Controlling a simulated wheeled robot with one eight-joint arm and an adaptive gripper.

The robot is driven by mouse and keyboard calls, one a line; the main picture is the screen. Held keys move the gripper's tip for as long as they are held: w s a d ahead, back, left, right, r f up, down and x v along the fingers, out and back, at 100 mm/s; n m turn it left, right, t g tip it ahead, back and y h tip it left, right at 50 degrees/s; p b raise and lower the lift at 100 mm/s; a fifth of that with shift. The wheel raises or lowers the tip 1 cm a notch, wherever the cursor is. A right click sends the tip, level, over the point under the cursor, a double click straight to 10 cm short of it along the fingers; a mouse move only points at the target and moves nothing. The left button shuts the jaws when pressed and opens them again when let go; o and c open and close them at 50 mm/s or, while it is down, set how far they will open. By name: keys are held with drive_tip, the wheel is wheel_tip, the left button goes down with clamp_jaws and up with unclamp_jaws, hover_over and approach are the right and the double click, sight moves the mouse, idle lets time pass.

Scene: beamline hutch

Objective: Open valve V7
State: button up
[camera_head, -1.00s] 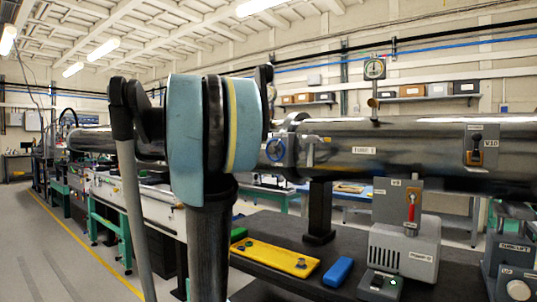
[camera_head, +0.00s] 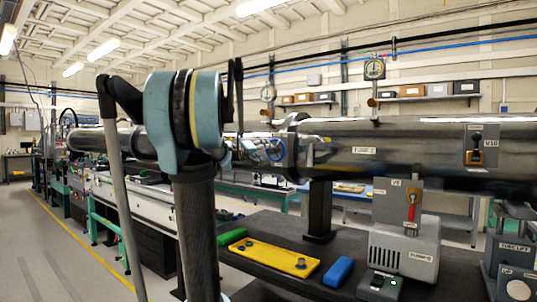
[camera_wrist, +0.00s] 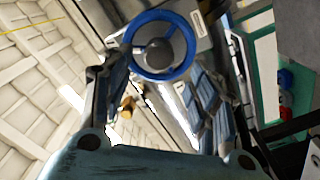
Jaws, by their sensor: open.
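A blue ring handwheel (camera_head: 277,149) sits on the side of the large steel tube in the head view, partly covered by my gripper. No V7 label can be read on it. In the wrist view the wheel (camera_wrist: 158,52), with its grey hub, faces the camera at the top middle. My gripper (camera_wrist: 155,78) is open, with its two fingers spread to the left and right below the wheel. Nothing is between them. The fingertips seem close to the rim, but I cannot tell whether they touch it. In the head view my arm hides much of the gripper.
A red-handled valve (camera_head: 411,205) stands on a grey pump box (camera_head: 405,250) to the right. A valve labelled V10 (camera_head: 475,150) is on the tube further right. A yellow plate (camera_head: 270,257) and a blue block (camera_head: 338,271) lie on the dark bench below.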

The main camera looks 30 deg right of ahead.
sight(270, 150)
drive_tip(key=shift+x, duration=3.05)
drive_tip(key=shift+c, duration=0.5)
drive_tip(key=c, duration=1)
drive_tip(key=shift+o, duration=0.2)
